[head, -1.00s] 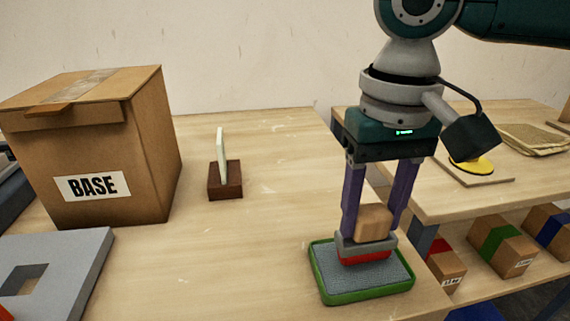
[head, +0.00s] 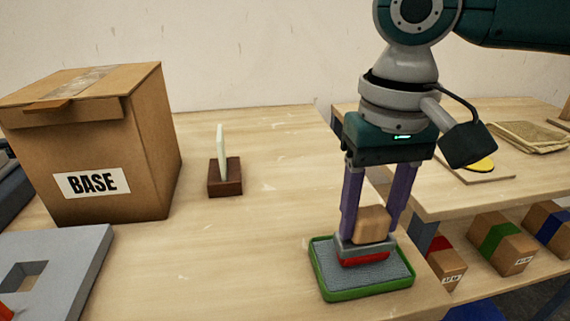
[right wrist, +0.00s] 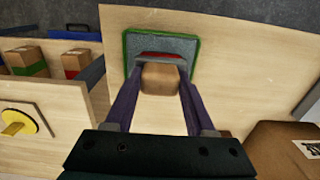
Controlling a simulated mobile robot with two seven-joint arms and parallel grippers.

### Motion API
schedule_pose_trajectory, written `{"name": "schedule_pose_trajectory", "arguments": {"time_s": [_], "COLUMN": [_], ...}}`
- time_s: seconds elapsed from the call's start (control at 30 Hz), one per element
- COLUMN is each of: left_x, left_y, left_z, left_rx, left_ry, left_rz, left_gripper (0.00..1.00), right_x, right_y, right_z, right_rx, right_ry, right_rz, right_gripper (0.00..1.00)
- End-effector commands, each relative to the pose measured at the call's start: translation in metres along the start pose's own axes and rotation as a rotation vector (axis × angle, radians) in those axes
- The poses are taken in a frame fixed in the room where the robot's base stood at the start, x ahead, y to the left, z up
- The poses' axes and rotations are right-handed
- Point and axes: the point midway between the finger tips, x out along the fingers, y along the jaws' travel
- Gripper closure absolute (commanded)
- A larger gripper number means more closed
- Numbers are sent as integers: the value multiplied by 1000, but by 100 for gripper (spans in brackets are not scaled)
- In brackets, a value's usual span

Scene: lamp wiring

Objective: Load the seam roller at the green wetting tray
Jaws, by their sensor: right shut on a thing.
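The seam roller has a wooden block handle (head: 372,224), a grey frame and a red roller (head: 364,258) at the bottom. The green wetting tray (head: 322,278) has a grey, wet-looking pad and sits near the table's right edge. My right gripper (head: 370,236) is shut on the seam roller from above. The red roller is at the pad, toward the tray's back part; whether it presses on the pad I cannot tell. In the right wrist view the wooden handle (right wrist: 160,78) shows between the purple fingers, with the tray (right wrist: 192,40) beyond. My left gripper is not in view.
A cardboard box marked BASE (head: 150,150) stands at the left, with a grey plate (head: 70,255) in front. A dark wooden holder (head: 225,185) bears a pale upright piece. A second bench at the right has a yellow disc (head: 482,165). The table's middle is clear.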

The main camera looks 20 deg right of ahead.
Motion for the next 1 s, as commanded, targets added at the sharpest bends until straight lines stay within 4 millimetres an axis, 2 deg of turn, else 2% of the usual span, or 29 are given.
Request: {"name": "schedule_pose_trajectory", "arguments": {"time_s": [1.0], "left_x": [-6], "left_y": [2], "left_z": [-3], "left_rx": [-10], "left_ry": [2], "left_rz": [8], "left_gripper": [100], "right_x": [1], "right_y": [1], "right_z": [0], "right_rx": [1], "right_ry": [-1], "right_rz": [2], "right_gripper": [97]}}
